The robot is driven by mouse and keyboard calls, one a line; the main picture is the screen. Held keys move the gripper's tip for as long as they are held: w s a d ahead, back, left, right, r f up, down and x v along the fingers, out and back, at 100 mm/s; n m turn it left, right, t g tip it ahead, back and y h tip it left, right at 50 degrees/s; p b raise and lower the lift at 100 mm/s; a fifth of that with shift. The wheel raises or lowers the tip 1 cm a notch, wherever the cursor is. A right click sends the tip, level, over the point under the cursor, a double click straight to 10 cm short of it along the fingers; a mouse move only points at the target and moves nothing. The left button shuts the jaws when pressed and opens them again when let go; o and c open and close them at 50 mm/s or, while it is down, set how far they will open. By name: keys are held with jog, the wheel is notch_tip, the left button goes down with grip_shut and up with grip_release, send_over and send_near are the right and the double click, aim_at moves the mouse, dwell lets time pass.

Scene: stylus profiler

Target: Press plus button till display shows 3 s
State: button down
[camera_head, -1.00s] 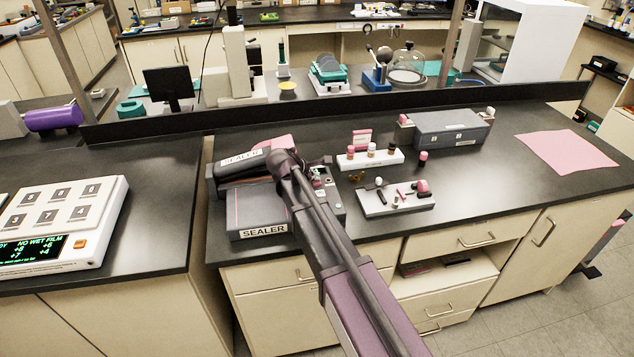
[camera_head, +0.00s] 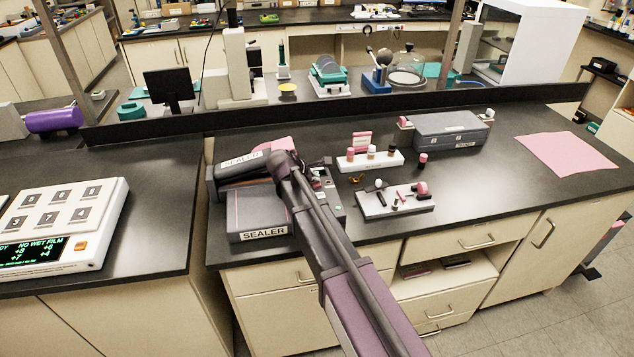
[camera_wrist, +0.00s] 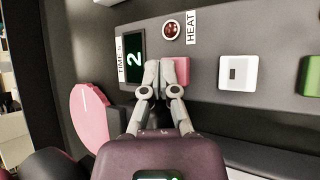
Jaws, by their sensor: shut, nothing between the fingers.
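The sealer (camera_head: 262,212) stands on the dark bench in the head view, my arm reaching across it. In the wrist view its panel has a dark display (camera_wrist: 134,58) labelled TIME S, showing a green 2.
A green button (camera_wrist: 311,76) is at the right edge of the panel, and a round red part (camera_wrist: 172,31) sits beside the HEAT label. A white rack (camera_head: 370,160) and a grey tray (camera_head: 395,201) with small items stand right of the sealer.

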jog(key=shift+r+p, duration=0.3)
jog(key=shift+r, duration=0.2)
jog(key=shift+r+p, duration=2.5)
jog(key=shift+p, duration=0.05)
dwell(0.4)
notch_tip(320, 180, up, 4)
jog(key=p, duration=0.3)
jog(key=shift+f+p, duration=0.1)
jog(key=shift+p, duration=0.3)
jog(key=shift+f, duration=0.2)
notch_tip(320, 180, down, 8)
jog(key=b, duration=0.9)
jog(key=shift+f, duration=0.25)
jog(key=shift+f, duration=0.1)
dwell(1.2)
